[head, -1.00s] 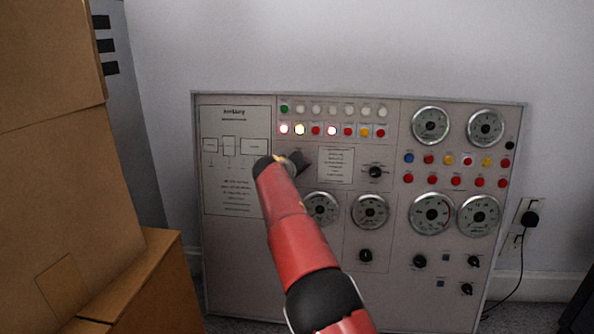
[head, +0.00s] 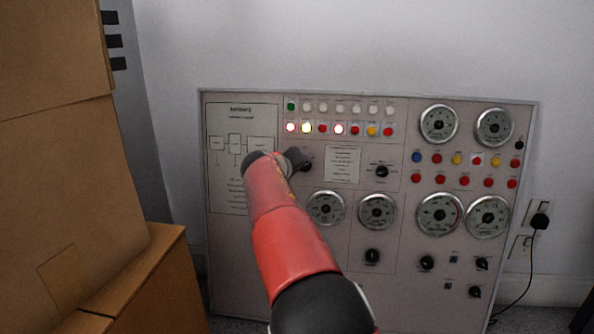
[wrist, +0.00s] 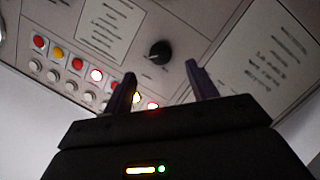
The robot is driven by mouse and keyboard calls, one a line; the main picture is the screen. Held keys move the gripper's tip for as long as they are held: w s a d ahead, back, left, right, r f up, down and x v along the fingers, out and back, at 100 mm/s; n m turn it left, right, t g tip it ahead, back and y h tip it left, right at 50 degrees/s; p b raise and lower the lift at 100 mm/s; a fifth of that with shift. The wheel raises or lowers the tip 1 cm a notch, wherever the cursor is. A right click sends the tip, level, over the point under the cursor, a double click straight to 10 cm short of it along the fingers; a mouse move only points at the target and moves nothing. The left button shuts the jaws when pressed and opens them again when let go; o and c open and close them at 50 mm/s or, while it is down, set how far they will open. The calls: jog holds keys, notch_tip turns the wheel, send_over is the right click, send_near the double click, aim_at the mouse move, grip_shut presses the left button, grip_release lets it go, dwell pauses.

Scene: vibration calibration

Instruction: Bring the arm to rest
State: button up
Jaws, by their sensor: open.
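My arm (head: 290,245), red with black joints, reaches up from the bottom of the head view toward a grey control panel (head: 275,265). My gripper (head: 298,158) is small and dark there, in front of the panel's upper left part. In the wrist view my gripper (wrist: 163,82) is open, its two dark fingers apart with nothing held between them. A black knob (wrist: 160,52) on the panel shows beyond the gap between the fingers. Whether a fingertip touches the panel, I cannot tell.
Lit and unlit buttons (head: 339,129) run along the panel's top, with round gauges (head: 438,124) at right. Cardboard boxes (head: 60,180) stand close on the left. A plug and cable (head: 540,221) hang at the right wall. Bare wall is above the panel.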

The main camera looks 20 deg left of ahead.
dwell(0.3)
jog(key=d+r+m+g+h, duration=0.2)
jog(key=d+m+g, duration=0.15)
jog(key=d, duration=1.55)
jog(key=s+d+m+g, duration=0.1)
jog(key=s+d, duration=0.3)
jog(key=d, duration=0.4)
jog(key=s+d+m+g, duration=0.15)
jog(key=s+d, duration=0.25)
jog(key=d, duration=0.4)
jog(key=s+d+f+m+y, duration=0.1)
jog(key=s+d, duration=0.3)
jog(key=s, duration=0.3)
jog(key=s+d+f+m+y, duration=0.1)
jog(key=s+d, duration=0.3)
jog(key=s, duration=0.3)
jog(key=s+d+f+m+g, duration=0.1)
jog(key=s+f, duration=0.3)
jog(key=s, duration=0.5)
jog(key=s+d+f+m+g, duration=0.1)
jog(key=s+d+f, duration=0.1)
jog(key=s+f, duration=0.5)
notch_tip(320, 180, up, 15)
jog(key=s+p, duration=0.1)
jog(key=p, duration=1.2)
jog(key=shift+s+a, duration=0.3)
